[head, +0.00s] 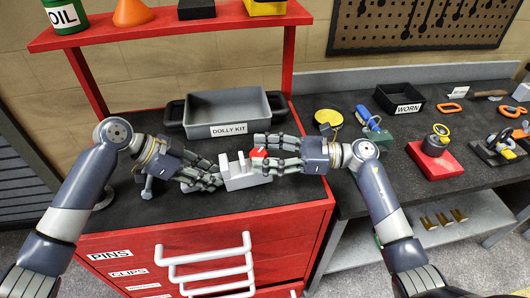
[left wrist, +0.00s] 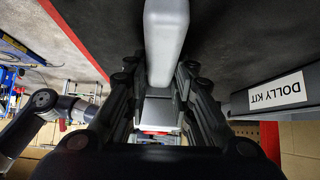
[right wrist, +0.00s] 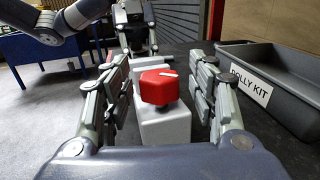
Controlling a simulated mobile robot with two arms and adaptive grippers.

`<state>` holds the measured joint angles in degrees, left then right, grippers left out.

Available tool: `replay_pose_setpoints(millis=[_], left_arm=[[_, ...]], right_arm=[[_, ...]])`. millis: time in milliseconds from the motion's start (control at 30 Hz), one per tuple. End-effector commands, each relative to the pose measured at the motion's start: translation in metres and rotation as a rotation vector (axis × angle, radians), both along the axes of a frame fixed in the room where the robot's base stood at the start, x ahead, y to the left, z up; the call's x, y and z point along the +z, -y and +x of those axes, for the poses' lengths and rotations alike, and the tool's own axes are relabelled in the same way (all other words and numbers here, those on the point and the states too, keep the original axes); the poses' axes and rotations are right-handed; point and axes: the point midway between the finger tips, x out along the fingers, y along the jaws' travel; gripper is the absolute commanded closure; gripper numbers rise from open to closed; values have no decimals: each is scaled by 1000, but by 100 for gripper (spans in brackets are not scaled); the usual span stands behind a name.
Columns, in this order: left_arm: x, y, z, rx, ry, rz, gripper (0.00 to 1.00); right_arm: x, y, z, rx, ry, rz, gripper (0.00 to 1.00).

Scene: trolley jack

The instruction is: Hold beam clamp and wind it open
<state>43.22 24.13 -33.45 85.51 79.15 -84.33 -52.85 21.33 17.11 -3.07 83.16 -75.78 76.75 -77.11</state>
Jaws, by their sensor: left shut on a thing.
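The beam clamp (head: 238,176) is a light grey block-like body with upright prongs, on the black top of the red cabinet. Its red knob (head: 258,153) faces my right gripper; it shows in the right wrist view (right wrist: 159,87) with a white pointer mark. My left gripper (head: 220,179) is shut on the clamp body from the left; in the left wrist view the grey bar (left wrist: 166,40) runs out between its fingers. My right gripper (head: 264,152) is open, its fingers on either side of the red knob, with gaps visible in the right wrist view.
A grey DOLLY KIT tray (head: 226,113) stands behind the clamp. A red shelf (head: 170,24) rises at the back. The bench on the right holds a yellow round lid (head: 328,117), a black WORN bin (head: 399,99) and a red block (head: 437,164). The cabinet top's front left is mostly clear.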

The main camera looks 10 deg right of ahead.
Motion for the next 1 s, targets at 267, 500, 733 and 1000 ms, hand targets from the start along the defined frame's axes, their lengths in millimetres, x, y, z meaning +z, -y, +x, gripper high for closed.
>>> replay_pose_setpoints(millis=[267, 500, 733, 1000], left_arm=[[3, 1, 1, -1, 4, -7, 100], [3, 1, 0, -2, 4, -7, 100], [3, 2, 0, -4, 4, -7, 100], [3, 2, -1, -6, 4, -8, 100]], right_arm=[[0, 0, 0, -1, 0, 0, 90], [0, 0, 1, 29, -2, -1, 90], [0, 0, 4, 133, -12, -3, 90], [0, 0, 7, 291, -29, -4, 90]])
